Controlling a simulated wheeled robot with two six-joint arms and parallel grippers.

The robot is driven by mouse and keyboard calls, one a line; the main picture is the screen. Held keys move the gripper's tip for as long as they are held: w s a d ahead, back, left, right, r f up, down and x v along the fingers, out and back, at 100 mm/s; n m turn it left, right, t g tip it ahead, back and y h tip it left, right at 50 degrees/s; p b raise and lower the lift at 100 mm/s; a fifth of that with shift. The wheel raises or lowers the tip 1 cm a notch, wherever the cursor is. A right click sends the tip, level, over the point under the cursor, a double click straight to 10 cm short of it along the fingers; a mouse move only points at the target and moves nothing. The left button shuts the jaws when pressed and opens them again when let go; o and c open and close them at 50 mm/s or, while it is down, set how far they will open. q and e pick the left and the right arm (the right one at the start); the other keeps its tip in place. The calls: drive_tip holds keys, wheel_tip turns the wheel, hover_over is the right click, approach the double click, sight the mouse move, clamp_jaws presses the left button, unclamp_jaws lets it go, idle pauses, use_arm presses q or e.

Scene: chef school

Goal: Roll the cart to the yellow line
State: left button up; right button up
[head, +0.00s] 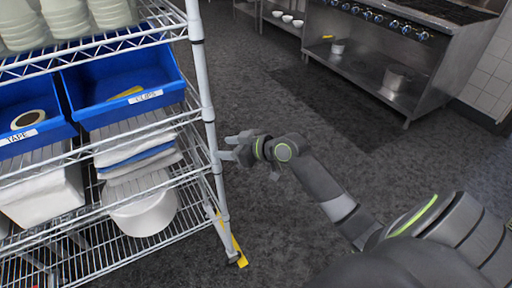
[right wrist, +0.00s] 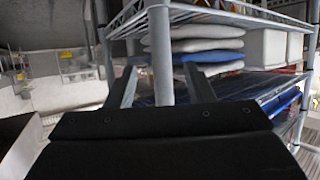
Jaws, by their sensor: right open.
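The cart (head: 209,128) is a grey wire-shelf rack at the left of the head view, with a pale upright post at its near right corner. My right gripper (head: 226,147) is beside that post at middle-shelf height, its fingers open. In the right wrist view the post (right wrist: 162,60) stands between the two spread fingers of my right gripper (right wrist: 162,90); I cannot tell whether they touch it. A small yellow strip (head: 238,250) shows at the foot of the post; I cannot tell whether it is part of the yellow line. My left gripper is out of view.
A steel stove (head: 410,75) with pots stands at the back right. Dark floor (head: 285,105) between is clear.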

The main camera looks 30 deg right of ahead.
drive_tip(key=v, duration=1)
drive_tip(key=shift+s+d, duration=0.1)
drive_tip(key=shift+d, duration=0.05)
